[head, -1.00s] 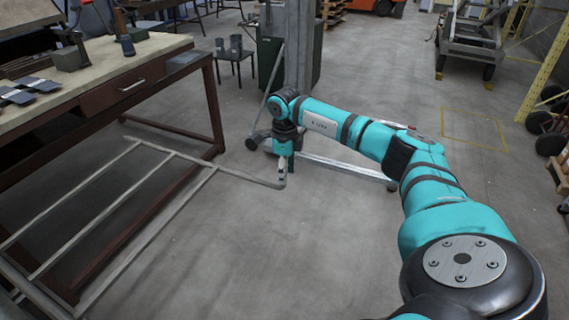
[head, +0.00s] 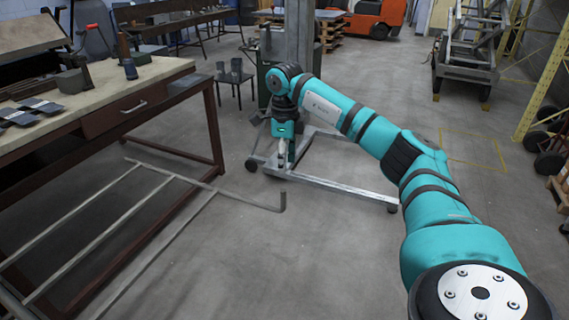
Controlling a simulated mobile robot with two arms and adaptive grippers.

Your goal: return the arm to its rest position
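My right arm, teal with dark joint bands, reaches from the lower right corner toward the middle of the head view. Its wrist is bent down, and my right gripper (head: 282,160) hangs at its end, pointing at the floor. The gripper is small in the picture, and I cannot tell whether its fingers are open or shut. I see no object clearly held in it. It shows in front of a grey wheeled metal base (head: 335,184) and above the bent end of a grey tube frame (head: 240,200). My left arm and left gripper are out of view.
A workbench (head: 172,72) with a drawer and tools stands at the left. A grey wheeled frame (head: 468,70) and a yellow rack (head: 540,85) are at the back right. The floor between is open.

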